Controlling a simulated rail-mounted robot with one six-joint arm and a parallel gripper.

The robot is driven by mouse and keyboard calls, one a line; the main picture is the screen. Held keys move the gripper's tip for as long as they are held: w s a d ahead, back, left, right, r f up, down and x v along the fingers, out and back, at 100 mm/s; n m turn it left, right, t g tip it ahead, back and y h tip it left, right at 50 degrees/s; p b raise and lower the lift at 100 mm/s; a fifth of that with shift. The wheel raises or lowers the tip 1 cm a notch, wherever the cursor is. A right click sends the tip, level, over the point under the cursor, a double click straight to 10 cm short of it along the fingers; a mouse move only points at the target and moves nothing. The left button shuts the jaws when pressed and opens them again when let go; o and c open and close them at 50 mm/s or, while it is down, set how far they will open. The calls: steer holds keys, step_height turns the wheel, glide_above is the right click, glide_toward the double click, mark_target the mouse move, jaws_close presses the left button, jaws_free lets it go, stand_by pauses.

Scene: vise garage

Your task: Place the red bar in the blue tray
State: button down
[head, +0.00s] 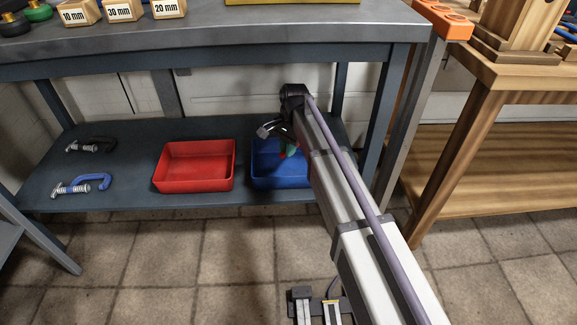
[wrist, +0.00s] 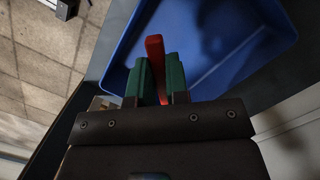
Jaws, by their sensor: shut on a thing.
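The blue tray (head: 284,176) sits on the lower shelf of the workbench, partly hidden by my arm in the head view. In the wrist view the blue tray (wrist: 130,47) fills the space beyond my fingers. My gripper (wrist: 160,82) has green fingers and is shut on the red bar (wrist: 155,55), whose end sticks out past them. The bar appears over the tray; I cannot tell whether it touches the tray floor. In the head view my gripper (head: 289,149) is at the tray, and the bar is mostly hidden.
A red tray (head: 195,165) stands just left of the blue tray. A blue clamp (head: 83,184) and a dark clamp (head: 92,145) lie farther left on the shelf (head: 130,175). The benchtop (head: 215,35) overhangs the shelf. A wooden bench (head: 500,160) stands at the right.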

steer(key=shift+f+b, duration=4.25)
steer(key=shift+f, duration=0.85)
steer(key=c, duration=1.1)
jaws_free()
steer(key=shift+r, duration=0.1)
steer(key=r+p, duration=0.4)
steer(key=w+r+p, duration=0.1)
steer(key=r+p, duration=0.3)
steer(key=p, duration=0.1)
steer(key=d+r+p, duration=0.1)
steer(key=r+p, duration=0.3)
steer(key=r, duration=0.1)
steer(key=shift+w+r, duration=0.1)
steer(key=shift+w, duration=0.25)
